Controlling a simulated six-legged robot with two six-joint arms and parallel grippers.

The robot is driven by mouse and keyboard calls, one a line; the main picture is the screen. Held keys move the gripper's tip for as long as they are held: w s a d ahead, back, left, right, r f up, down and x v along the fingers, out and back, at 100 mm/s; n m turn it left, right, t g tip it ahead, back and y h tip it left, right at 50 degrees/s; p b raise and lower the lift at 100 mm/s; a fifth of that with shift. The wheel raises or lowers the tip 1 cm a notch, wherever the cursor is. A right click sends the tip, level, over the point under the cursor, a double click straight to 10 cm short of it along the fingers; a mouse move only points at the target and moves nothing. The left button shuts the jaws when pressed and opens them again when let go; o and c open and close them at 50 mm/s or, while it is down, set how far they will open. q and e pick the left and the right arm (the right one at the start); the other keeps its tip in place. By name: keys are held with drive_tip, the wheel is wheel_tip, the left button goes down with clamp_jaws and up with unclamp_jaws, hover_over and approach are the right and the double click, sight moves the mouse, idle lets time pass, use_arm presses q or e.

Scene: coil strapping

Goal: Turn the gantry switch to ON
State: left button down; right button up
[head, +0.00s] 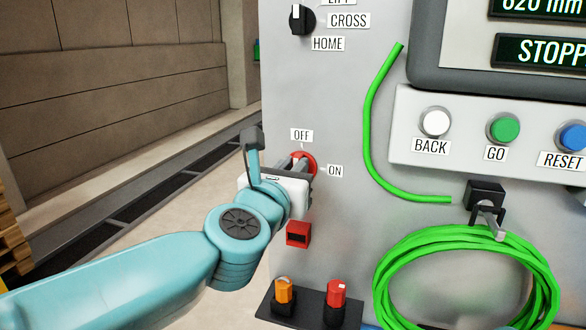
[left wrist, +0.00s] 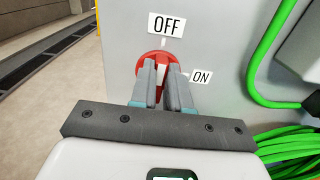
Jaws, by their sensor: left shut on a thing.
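The gantry switch is a red round knob (head: 311,160) on the grey cabinet front. An OFF label (head: 302,135) is above it and an ON label (head: 335,170) is to its right. My left gripper (head: 297,166) is shut on the switch's grip. In the left wrist view the two fingers (left wrist: 164,82) straddle the red switch (left wrist: 146,66), and the white mark on it points up, towards OFF. The fingers hide part of the knob. My right gripper is not in view.
A red block (head: 298,234) sits below the switch. An orange knob (head: 283,291) and a red knob (head: 336,294) stand on a dark ledge lower down. A green cable coil (head: 395,275) hangs on a hook to the right.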

use_arm(q)
drive_tip(key=shift+s+d+f+m+p, duration=0.1)
drive_tip(key=shift+d+f+m+p, duration=0.25)
drive_tip(key=shift+m, duration=2.6)
drive_tip(key=shift+s+d+f+m+p, duration=0.15)
drive_tip(key=shift+m+p, duration=0.3)
drive_tip(key=shift+m, duration=2.45)
drive_tip(key=shift+w+d+f+m+p, duration=0.1)
drive_tip(key=shift+d+f+m+p, duration=0.25)
drive_tip(key=shift+m, duration=2.6)
drive_tip(key=shift+a, duration=0.15)
drive_tip(key=c, duration=1.1)
unclamp_jaws()
drive_tip(key=shift+r, duration=0.1)
drive_tip(key=shift+s, duration=0.15)
